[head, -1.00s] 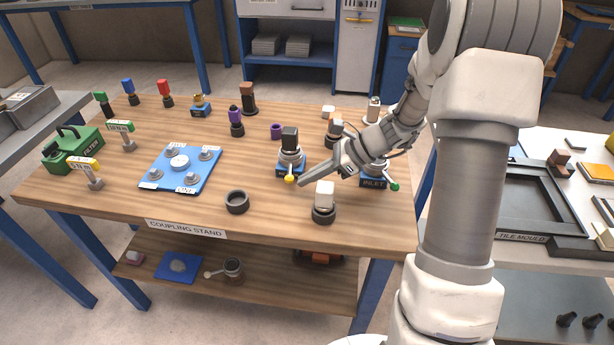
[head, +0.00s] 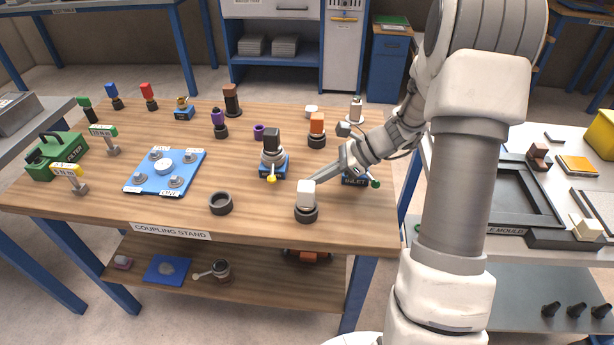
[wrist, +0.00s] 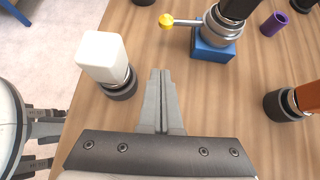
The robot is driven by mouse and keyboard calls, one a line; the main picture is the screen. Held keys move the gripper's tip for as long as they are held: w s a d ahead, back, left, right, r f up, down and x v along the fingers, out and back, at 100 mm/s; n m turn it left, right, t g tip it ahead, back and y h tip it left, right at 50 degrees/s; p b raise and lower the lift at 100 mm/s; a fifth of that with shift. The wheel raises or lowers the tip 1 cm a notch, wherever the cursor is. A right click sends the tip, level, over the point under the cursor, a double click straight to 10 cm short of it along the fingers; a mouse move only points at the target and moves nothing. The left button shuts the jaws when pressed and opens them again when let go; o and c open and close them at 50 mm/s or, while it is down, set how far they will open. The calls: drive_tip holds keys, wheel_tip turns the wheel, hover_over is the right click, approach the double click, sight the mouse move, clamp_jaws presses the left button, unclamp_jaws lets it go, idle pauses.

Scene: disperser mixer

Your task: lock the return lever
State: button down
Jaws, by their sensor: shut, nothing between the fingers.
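A lever with a yellow ball end (head: 272,179) sticks out from the front of a coupling on a blue base (head: 273,168). The coupling has a grey ringed body and a black block on top (head: 271,138). No label reading RETURN is legible on it. In the wrist view the yellow ball (wrist: 166,20) lies ahead of the fingertips, with its lever running right to the grey body. My gripper (head: 316,180) is shut and empty, right of the yellow ball and apart from it. Its closed fingers (wrist: 160,72) point toward the ball in the wrist view.
A white block on a dark ring (head: 306,197) stands close to my fingertips. The INLET coupling's green-ended lever (head: 376,183) is to the right, partly behind my arm. An orange-topped piece (head: 317,125) stands behind. Bare tabletop lies around the loose dark ring (head: 221,203).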

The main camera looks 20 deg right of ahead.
drive_tip(key=p+v, duration=0.1)
drive_tip(key=v, duration=0.8)
drive_tip(key=shift+s+a+r+p, duration=0.2)
drive_tip(key=shift+s+r+p, duration=0.05)
drive_tip(key=shift+s+p, duration=0.05)
